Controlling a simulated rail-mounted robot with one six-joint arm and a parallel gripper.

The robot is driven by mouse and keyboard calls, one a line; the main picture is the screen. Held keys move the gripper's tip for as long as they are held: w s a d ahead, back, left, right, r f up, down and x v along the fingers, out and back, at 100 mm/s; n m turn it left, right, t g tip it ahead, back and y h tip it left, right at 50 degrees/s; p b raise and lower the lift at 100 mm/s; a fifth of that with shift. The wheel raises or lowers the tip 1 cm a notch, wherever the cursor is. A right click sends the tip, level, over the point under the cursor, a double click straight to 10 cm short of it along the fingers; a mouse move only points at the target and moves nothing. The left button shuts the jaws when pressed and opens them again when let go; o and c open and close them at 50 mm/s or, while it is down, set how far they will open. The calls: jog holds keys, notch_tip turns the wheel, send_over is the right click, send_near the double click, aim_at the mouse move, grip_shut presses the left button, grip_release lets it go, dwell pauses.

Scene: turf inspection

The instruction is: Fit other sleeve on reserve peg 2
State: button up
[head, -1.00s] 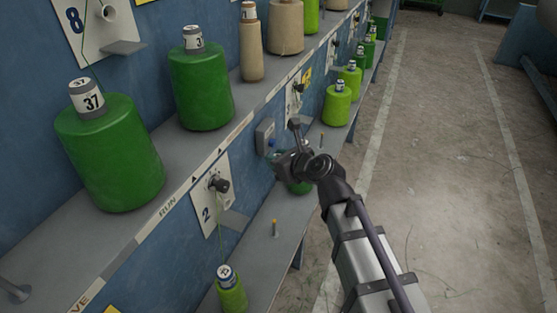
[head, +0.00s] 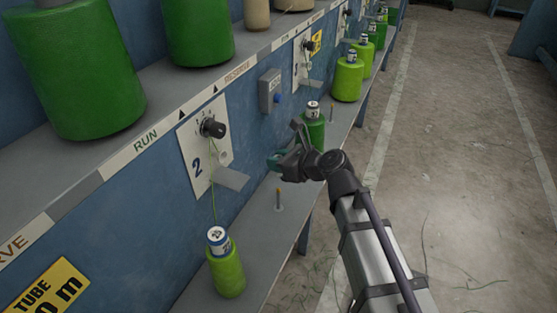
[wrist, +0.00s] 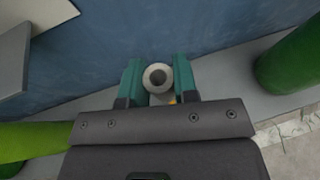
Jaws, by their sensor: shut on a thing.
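My gripper (head: 272,162) hangs above the lower shelf, near the board marked 2 (head: 203,150). In the wrist view its teal fingers (wrist: 157,82) are shut on a pale grey sleeve (wrist: 147,78), seen end-on with its round hole facing me. The sleeve is hard to make out in the head view. A thin peg with an orange tip (head: 279,198) stands upright on the shelf below and just in front of my gripper. A bit of orange shows at the sleeve's lower right edge in the wrist view; the peg is otherwise hidden there.
A lime green package (head: 227,272) stands left of the peg, a dark green one (head: 315,132) behind my gripper. A tilted grey plate (head: 232,178) juts from the board. A second peg (head: 331,113) stands farther back. The floor on the right is open.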

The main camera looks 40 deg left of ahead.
jog(key=b, duration=0.5)
send_over(279, 208)
jog(key=shift+w+a+f, duration=0.1)
jog(key=shift+a+f, duration=0.05)
jog(key=shift+f, duration=1.2)
jog(key=shift+w+a+f, duration=0.1)
jog(key=shift+f, duration=1.2)
jog(key=shift+f, duration=0.1)
jog(key=shift+f, duration=0.3)
jog(key=shift+f+b, duration=4.6)
jog(key=shift+b, duration=0.2)
jog(key=o, duration=1)
jog(key=p+v, duration=0.4)
jog(key=v, duration=0.6)
jog(key=shift+d+r, duration=0.2)
jog(key=shift+d, duration=0.15)
